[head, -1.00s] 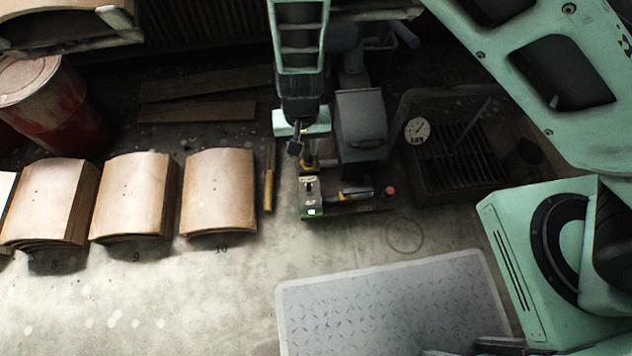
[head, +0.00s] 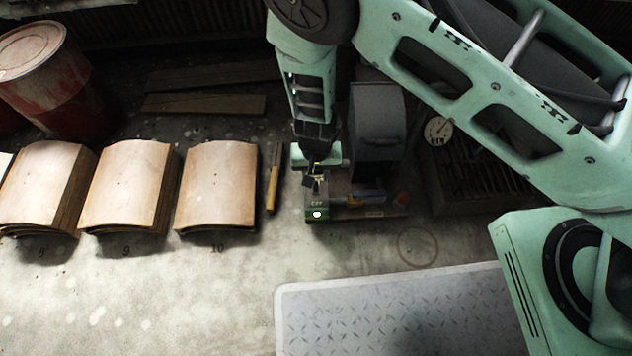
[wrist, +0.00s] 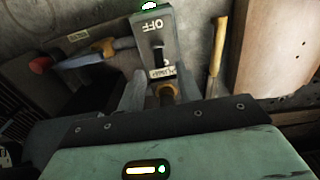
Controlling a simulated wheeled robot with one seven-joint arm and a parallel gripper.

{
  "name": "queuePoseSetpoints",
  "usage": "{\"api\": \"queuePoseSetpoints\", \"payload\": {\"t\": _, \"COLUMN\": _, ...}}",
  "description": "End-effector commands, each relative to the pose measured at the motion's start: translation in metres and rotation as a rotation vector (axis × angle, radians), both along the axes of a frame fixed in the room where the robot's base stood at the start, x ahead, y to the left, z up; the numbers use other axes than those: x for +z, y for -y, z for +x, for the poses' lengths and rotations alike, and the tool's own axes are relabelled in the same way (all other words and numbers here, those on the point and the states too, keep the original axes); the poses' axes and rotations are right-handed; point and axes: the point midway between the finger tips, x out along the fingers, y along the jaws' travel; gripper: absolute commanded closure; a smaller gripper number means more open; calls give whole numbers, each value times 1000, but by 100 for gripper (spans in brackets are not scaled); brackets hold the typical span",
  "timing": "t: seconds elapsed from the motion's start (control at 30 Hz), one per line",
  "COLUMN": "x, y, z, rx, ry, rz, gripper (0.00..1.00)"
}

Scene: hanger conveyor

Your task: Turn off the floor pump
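The floor pump's switch box (head: 318,215) stands low on the floor, with a lit green lamp at its near end and an OFF label beside it. In the wrist view the box (wrist: 147,25) shows the OFF label, a small dark switch lever (wrist: 157,50) and a second label, partly readable as PUMP. My gripper (head: 316,178) is just above the far end of the box, pointing down. In the wrist view its grey fingers (wrist: 160,90) are apart, with a brownish part visible between them. I cannot tell whether a finger touches the lever.
A yellow-handled tool (head: 272,180) lies left of the box. A red knob (head: 402,198) sits to the right on the pump base. Stacks of curved wooden boards (head: 215,190) stand left, a red drum (head: 50,80) behind them. A grey patterned plate (head: 400,310) is in front.

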Motion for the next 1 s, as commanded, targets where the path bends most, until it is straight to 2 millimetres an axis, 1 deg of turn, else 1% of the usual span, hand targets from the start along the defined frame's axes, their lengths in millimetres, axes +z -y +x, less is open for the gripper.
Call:
{"api": "queuePoseSetpoints", "payload": {"t": 0.03, "x": -12, "y": 0, "z": 0, "rx": 1, "ry": 0, "rz": 0, "gripper": 65}}
{"api": "queuePoseSetpoints", "payload": {"t": 0.1, "x": -19, "y": 0, "z": 0, "rx": -1, "ry": 0, "rz": -1, "gripper": 65}}
{"api": "queuePoseSetpoints", "payload": {"t": 0.2, "x": -25, "y": 0, "z": 0, "rx": 1, "ry": 0, "rz": 0, "gripper": 65}}
{"api": "queuePoseSetpoints", "payload": {"t": 0.57, "x": -27, "y": 0, "z": 0, "rx": 0, "ry": 1, "rz": 0, "gripper": 65}}
{"api": "queuePoseSetpoints", "payload": {"t": 0.6, "x": -27, "y": 0, "z": 0, "rx": 0, "ry": 1, "rz": 0, "gripper": 77}}
{"api": "queuePoseSetpoints", "payload": {"t": 0.67, "x": -27, "y": 0, "z": 0, "rx": 0, "ry": 1, "rz": 0, "gripper": 93}}
{"api": "queuePoseSetpoints", "payload": {"t": 0.7, "x": -27, "y": 0, "z": 0, "rx": 0, "ry": 0, "rz": 0, "gripper": 100}}
{"api": "queuePoseSetpoints", "payload": {"t": 1.0, "x": -28, "y": 0, "z": -1, "rx": 0, "ry": 11, "rz": 1, "gripper": 100}}
